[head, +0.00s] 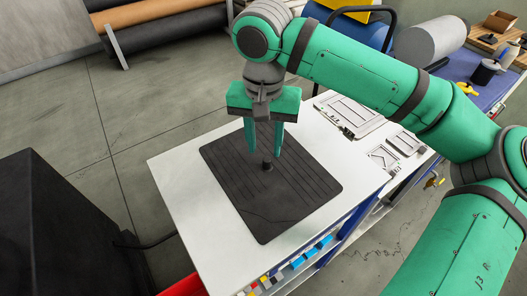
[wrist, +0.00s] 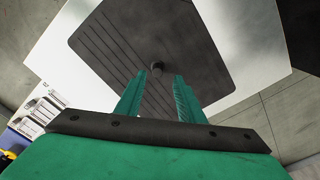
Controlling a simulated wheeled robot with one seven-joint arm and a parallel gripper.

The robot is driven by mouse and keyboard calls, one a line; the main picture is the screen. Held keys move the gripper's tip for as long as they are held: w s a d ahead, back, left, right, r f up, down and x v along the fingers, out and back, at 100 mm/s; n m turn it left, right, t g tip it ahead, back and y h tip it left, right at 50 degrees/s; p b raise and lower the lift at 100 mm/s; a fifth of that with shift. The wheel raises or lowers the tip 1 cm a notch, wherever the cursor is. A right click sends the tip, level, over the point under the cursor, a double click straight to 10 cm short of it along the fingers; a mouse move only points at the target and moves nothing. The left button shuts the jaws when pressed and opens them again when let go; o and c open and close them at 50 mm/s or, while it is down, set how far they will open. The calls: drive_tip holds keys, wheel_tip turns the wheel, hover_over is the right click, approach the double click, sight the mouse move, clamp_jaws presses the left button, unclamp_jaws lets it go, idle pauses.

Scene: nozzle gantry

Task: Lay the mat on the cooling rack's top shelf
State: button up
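The mat (head: 285,195) is a dark grey, rounded rectangle with grooves, lying flat on a white tabletop. A small dark knob (head: 267,165) stands up from its middle; it also shows in the wrist view (wrist: 157,68). My gripper (head: 264,152) points down over the mat near the knob. Its two green fingers are apart, with nothing seen between them; in the wrist view the fingertips (wrist: 157,78) lie to either side just short of the knob. I cannot tell the exact height gap. No cooling rack can be clearly made out in either view.
The white table (head: 185,180) has framed panels (head: 350,112) at its back right and coloured items (head: 290,268) on a shelf below its front edge. A large black box (head: 70,235) stands at the left. Grey floor lies between. A blue workbench (head: 470,80) stands at the far right.

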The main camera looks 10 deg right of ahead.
sight(266, 162)
wheel_tip(266, 162, up, 7)
drive_tip(key=shift+s+r, duration=0.2)
drive_tip(key=shift+s, duration=0.05)
drive_tip(key=shift+d, duration=0.1)
